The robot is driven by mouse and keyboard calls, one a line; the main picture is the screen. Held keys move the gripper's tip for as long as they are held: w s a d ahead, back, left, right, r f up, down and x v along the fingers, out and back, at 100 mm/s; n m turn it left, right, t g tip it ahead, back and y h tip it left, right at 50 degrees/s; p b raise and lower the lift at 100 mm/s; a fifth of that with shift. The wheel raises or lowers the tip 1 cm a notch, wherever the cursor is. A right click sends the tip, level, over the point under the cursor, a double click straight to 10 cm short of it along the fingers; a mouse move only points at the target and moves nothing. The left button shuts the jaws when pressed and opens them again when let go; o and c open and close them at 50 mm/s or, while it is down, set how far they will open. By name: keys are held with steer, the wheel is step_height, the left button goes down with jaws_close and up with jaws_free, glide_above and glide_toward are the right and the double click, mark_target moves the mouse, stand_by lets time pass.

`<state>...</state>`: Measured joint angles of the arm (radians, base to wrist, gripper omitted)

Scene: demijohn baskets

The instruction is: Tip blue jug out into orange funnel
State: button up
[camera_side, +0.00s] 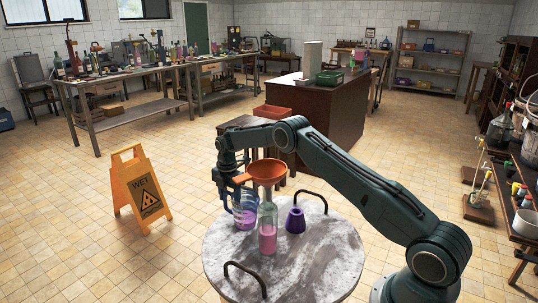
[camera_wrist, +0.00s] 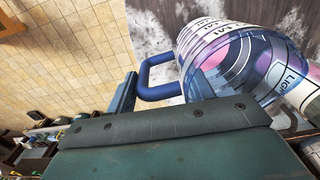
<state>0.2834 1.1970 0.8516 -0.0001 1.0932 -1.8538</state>
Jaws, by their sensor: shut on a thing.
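The blue jug (camera_side: 245,213) is see-through with a blue handle and pink liquid low inside. It looks near upright at the left of the round table; I cannot tell whether it touches the top. My gripper (camera_side: 235,184) is shut on the jug's handle. In the wrist view the jug (camera_wrist: 235,62) fills the upper right, with its handle (camera_wrist: 152,72) against my gripper, whose fingertips are partly hidden. The orange funnel (camera_side: 267,171) sits in the neck of a clear bottle (camera_side: 268,226) holding pink liquid, just right of the jug.
The table's front right is clear.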

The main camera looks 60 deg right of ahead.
steer(key=o, duration=1.4)
steer(key=shift+f, duration=0.15)
step_height(320, 180, up, 14)
steer(key=shift+s+f, duration=0.15)
